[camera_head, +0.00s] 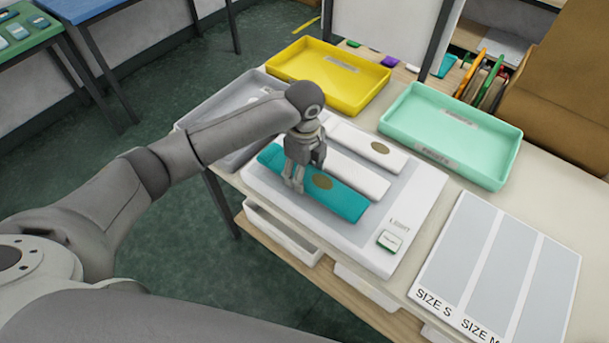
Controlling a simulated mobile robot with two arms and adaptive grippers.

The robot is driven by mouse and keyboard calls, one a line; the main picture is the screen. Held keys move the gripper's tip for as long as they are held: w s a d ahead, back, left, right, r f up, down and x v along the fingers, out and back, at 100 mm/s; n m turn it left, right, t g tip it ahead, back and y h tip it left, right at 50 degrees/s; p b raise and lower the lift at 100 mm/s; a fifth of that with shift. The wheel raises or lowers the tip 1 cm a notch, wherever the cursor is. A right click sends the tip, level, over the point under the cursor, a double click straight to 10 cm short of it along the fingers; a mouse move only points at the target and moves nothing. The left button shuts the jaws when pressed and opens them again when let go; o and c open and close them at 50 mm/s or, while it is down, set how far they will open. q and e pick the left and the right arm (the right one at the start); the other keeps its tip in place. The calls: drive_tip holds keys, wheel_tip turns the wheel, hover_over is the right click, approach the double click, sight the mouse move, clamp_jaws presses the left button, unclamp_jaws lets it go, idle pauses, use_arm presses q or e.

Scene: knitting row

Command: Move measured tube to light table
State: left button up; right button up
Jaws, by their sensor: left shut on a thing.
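The light table (427,188) is a pale board marked "LIGHT" at the front of the table. A flat teal tube (345,203) with a brownish oval patch lies along its near left side. Two white strips (362,178) lie beside the tube, and the farther one also bears an oval patch. My left gripper (294,186) points down over the tube and is shut on it, left of the oval patch. The gripper hides part of the tube and the white strips' left ends. My right gripper is not in view.
A yellow tray (290,68), a mint tray (508,165) and a grey tray (187,122) stand behind and left of the light table. A size mat (530,285) marked "SIZE S" and "SIZE M" lies right. A small green-and-white button (389,242) sits on the board.

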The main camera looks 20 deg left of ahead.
sight(304, 179)
use_arm(q)
wheel_tip(304, 179, down, 2)
drive_tip(key=shift+a+f+p, duration=0.1)
drive_tip(key=shift+f+p, duration=0.1)
drive_tip(key=shift+p, duration=0.35)
drive_tip(key=shift+f, duration=0.45)
drive_tip(key=o, duration=0.8)
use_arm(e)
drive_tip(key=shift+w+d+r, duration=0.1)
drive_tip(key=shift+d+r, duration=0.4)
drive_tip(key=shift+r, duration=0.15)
use_arm(q)
wheel_tip(304, 179, up, 11)
drive_tip(key=b, duration=0.2)
drive_tip(key=shift+b, duration=0.4)
drive_tip(key=shift+r, duration=0.7)
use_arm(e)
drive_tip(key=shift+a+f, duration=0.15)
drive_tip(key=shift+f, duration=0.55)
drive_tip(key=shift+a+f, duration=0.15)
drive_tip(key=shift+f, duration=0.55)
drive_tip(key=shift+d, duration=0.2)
